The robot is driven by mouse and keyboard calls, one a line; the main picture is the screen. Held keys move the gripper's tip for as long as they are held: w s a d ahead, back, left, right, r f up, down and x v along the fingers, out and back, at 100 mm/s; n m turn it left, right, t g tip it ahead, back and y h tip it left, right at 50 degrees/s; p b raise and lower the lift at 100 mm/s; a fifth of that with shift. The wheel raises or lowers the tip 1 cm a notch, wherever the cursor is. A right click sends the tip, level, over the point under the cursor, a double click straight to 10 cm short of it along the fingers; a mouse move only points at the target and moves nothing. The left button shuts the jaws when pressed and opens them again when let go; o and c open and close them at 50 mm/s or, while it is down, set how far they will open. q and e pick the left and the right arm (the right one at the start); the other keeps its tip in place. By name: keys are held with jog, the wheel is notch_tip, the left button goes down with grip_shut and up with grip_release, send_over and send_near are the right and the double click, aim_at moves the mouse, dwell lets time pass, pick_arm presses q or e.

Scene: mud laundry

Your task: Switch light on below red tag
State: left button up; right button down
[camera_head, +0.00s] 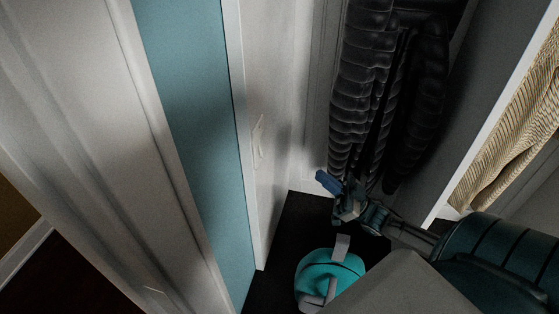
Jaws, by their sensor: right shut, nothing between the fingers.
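My right gripper (328,182) has blue fingertips and comes in from the lower right. It is shut and empty, in front of the lower part of the hanging dark coat. A small pale plate (257,140), perhaps a light switch, is on the white panel to the left of the gripper. The gripper is apart from it, to its right and lower in the picture. Whether the plate is on or off is too small to tell. No red tag can be made out. My left gripper is not in view.
A black puffy coat (365,95) hangs at the back. A striped yellowish cloth (510,120) hangs at the right behind a white panel edge. A teal wall strip (185,110) and white door frame stand on the left. Dark floor (300,225) shows below the gripper.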

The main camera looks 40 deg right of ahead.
aim_at(265, 147)
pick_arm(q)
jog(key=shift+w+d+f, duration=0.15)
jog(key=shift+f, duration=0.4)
pick_arm(e)
jog(key=shift+w+d+f, duration=0.15)
jog(key=shift+f, duration=0.45)
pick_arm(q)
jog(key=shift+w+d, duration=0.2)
pick_arm(e)
jog(key=shift+r, duration=0.1)
